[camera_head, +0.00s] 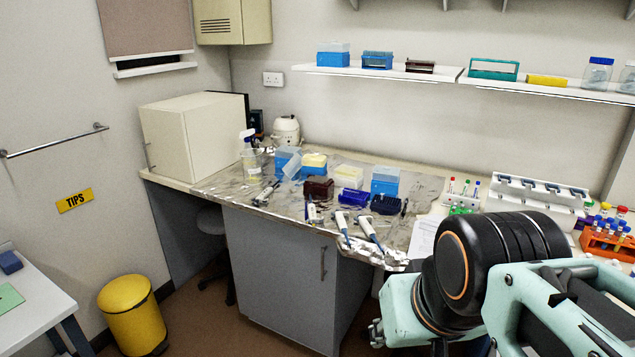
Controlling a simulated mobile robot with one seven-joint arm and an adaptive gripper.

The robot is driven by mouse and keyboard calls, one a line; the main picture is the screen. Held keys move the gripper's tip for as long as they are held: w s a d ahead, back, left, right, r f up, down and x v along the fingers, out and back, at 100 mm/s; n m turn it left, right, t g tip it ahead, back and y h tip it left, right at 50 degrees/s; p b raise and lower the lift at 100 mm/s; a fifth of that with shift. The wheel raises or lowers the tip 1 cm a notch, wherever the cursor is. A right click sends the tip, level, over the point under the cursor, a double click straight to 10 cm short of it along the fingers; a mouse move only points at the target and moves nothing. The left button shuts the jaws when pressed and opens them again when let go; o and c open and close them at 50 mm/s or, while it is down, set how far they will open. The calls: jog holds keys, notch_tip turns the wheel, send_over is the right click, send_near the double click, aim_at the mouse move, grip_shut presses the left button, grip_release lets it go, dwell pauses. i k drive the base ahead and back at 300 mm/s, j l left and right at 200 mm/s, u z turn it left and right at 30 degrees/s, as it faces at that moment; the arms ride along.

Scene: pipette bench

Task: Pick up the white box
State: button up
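A small whitish box (349,171) sits on the bench among the tip boxes, between a yellow-topped blue box and a clear-lidded blue box. A much larger cream-white box-shaped unit (178,140) stands at the bench's left end, against the wall. I cannot tell which of the two the task names. My arm fills the lower right of the picture, in front of the bench's right part. I cannot make out my gripper's fingers. Both pale boxes stand clear of my arm.
The bench (232,195) is crowded: blue tip boxes (385,181), a brown box (318,188), pipettes (369,232), and crumpled foil (390,260). A white pipette rack (530,200) and orange tube rack (607,243) stand right. A yellow bin (132,315) stands on the floor.

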aim_at(341, 183)
jog(key=j, duration=0.4)
jog(key=i+j+z, duration=0.1)
jog(key=j, duration=0.25)
jog(key=i+j+z, duration=0.25)
jog(key=i+j, duration=0.35)
jog(key=i+z, duration=0.25)
jog(key=i, duration=0.8)
jog(key=l, duration=0.05)
